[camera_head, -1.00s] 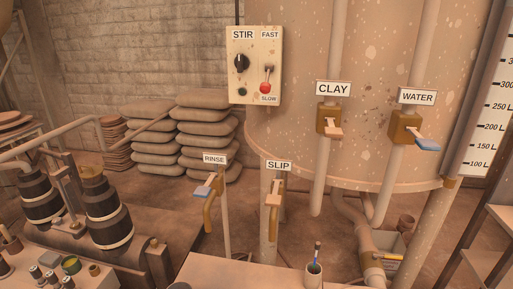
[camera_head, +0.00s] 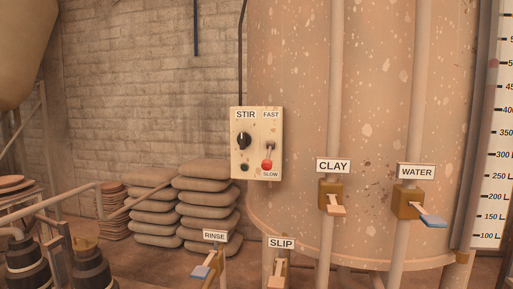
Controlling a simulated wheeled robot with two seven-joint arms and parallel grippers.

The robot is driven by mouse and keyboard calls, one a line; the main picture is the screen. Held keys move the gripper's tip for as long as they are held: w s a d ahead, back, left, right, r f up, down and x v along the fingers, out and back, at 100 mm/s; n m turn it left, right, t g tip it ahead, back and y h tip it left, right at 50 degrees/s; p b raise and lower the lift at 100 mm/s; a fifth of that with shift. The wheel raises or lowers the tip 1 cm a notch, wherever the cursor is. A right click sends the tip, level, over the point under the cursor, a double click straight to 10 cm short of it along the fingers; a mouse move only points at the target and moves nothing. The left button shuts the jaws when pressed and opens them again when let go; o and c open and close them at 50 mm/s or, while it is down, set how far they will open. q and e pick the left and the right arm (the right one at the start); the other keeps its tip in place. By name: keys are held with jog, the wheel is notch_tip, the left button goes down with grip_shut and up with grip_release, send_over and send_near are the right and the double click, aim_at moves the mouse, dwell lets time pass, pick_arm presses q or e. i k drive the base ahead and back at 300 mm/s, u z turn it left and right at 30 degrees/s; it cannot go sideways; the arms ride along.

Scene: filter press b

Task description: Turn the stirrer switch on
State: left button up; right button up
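The stirrer panel (camera_head: 257,144) is a cream box labelled STIR, mounted in front of the big speckled tank, left of centre. Its black rotary switch (camera_head: 244,141) sits under the STIR label. A small dark green lamp (camera_head: 244,168) below the knob looks unlit. On the right of the panel a lever with a red knob (camera_head: 267,165) is down by the SLOW label, with FAST above. Neither of my grippers shows in the head view.
The speckled tank (camera_head: 365,110) fills the right half. CLAY (camera_head: 331,199) and WATER (camera_head: 409,202) valves are on its pipes; RINSE (camera_head: 208,266) and SLIP (camera_head: 279,270) valves are lower. Stacked sacks (camera_head: 203,205) stand behind. A level scale (camera_head: 489,160) is at far right.

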aim_at(244, 139)
jog(key=u, duration=0.4)
jog(key=k, duration=0.5)
jog(key=u, duration=0.85)
jog(key=i, duration=1.15)
jog(key=z, duration=0.7)
